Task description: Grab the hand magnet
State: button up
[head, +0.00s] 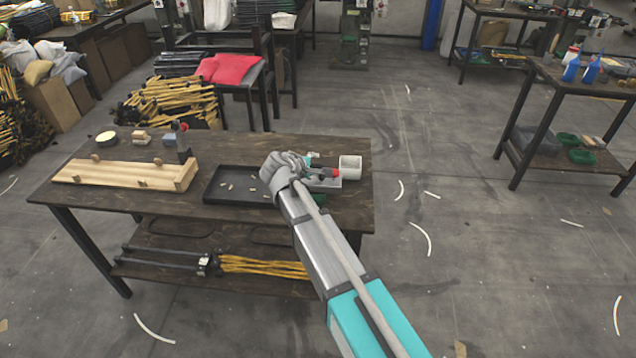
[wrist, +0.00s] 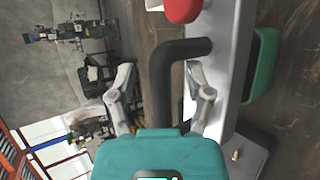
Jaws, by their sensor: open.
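The hand magnet appears to be the pale grey bar (wrist: 230,60) with a bent black handle (wrist: 162,95) and a red knob (wrist: 183,9). In the head view the grey bar (head: 326,185) lies near the table's right end, partly hidden by my arm, with its red knob (head: 335,173) showing. My gripper (wrist: 160,78) is open, with one finger on each side of the black handle in the wrist view. Contact between fingers and handle cannot be told. In the head view my gripper (head: 316,167) is over the bar and mostly hidden by my wrist.
A white cup-like container (head: 350,167) stands just right of the bar. A black tray (head: 226,199) with small pieces lies to the left, and a wooden fixture (head: 115,175) farther left. A green bin (wrist: 264,66) is beside the bar. Open floor lies right of the table.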

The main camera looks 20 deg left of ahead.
grip_shut()
jog(key=shift+r, duration=0.25)
dwell(0.5)
notch_tip(320, 180, up, 3)
jog(key=p, duration=0.3)
jog(key=s+d+r+p, duration=0.3)
jog(key=s+r+p, duration=0.6)
jog(key=s, duration=0.4)
jog(key=shift+s+d+r+p, duration=0.2)
jog(key=shift+s+r+p, duration=0.1)
jog(key=shift+p, duration=0.2)
